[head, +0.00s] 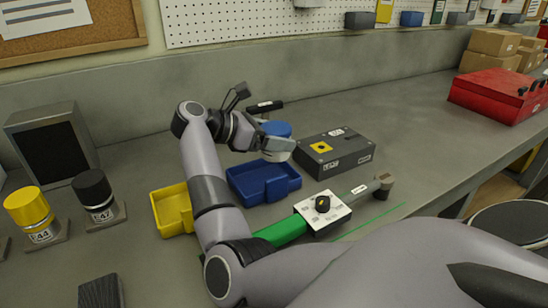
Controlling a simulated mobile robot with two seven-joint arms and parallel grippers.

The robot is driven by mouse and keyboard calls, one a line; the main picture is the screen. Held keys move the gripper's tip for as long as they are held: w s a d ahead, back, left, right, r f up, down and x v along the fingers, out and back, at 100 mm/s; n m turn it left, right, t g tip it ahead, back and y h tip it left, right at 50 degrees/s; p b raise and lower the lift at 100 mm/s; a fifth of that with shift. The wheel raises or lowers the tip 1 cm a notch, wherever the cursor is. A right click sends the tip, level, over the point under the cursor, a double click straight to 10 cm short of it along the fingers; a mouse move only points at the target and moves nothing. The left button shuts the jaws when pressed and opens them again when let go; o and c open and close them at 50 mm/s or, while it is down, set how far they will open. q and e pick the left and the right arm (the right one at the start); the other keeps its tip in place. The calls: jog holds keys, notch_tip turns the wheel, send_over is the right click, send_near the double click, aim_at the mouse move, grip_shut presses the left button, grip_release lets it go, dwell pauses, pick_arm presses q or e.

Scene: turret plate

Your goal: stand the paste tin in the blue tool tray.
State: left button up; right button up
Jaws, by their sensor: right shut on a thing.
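The paste tin, apparently the round thing with a blue top (277,128), is at the right gripper, partly hidden by the fingers. My right gripper (278,143) is shut on it and holds it behind the blue tool tray (264,191), a little to the right of its middle in the head view. The tin looks roughly upright; its base and its height above the bench are hard to tell. The blue tray looks empty, with its front wall in clear view. My left gripper is not in view.
A dark grey box (352,155) with a yellow patch stands right of the tin. A yellow tray (158,218) sits left of the blue one, close to my right arm. A white plate with a black knob (323,204) lies over a green bar (281,231) in front.

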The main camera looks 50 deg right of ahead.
aim_at(274, 161)
notch_tip(274, 161, down, 6)
jog(key=shift+f+p, duration=0.1)
jog(key=shift+p, duration=0.35)
jog(key=shift+f, duration=0.3)
jog(key=shift+f, duration=0.1)
jog(key=o, duration=1)
